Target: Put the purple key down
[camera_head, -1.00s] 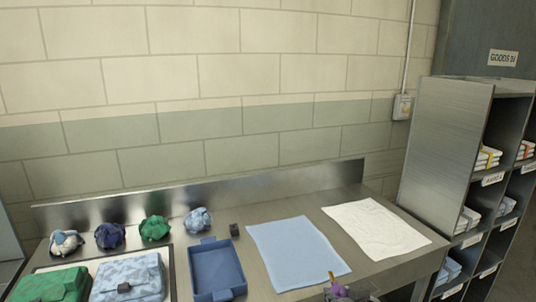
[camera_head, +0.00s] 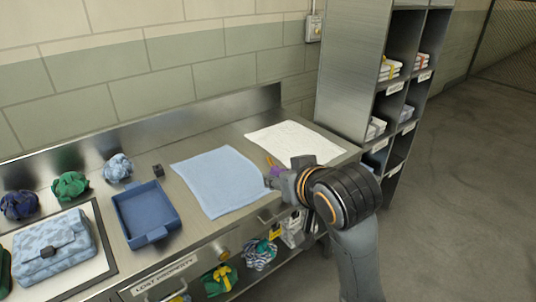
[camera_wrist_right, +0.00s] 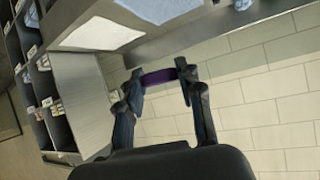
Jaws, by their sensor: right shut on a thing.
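My right gripper (camera_head: 275,180) is shut on the purple key (camera_head: 277,171), seen at the front right of the bench, by the right edge of the light blue cloth. In the right wrist view a purple bar of the key (camera_wrist_right: 158,77) spans between the two fingertips (camera_wrist_right: 160,80). My gripper hides most of the key in the head view. I cannot tell whether the key touches the bench. My left gripper is not in view.
A light blue cloth (camera_head: 217,181) and a white cloth (camera_head: 294,142) lie flat on the steel bench. A blue tray (camera_head: 147,212) stands left of them, with a small dark block (camera_head: 158,170) behind it. A shelf unit (camera_head: 350,80) stands to the right.

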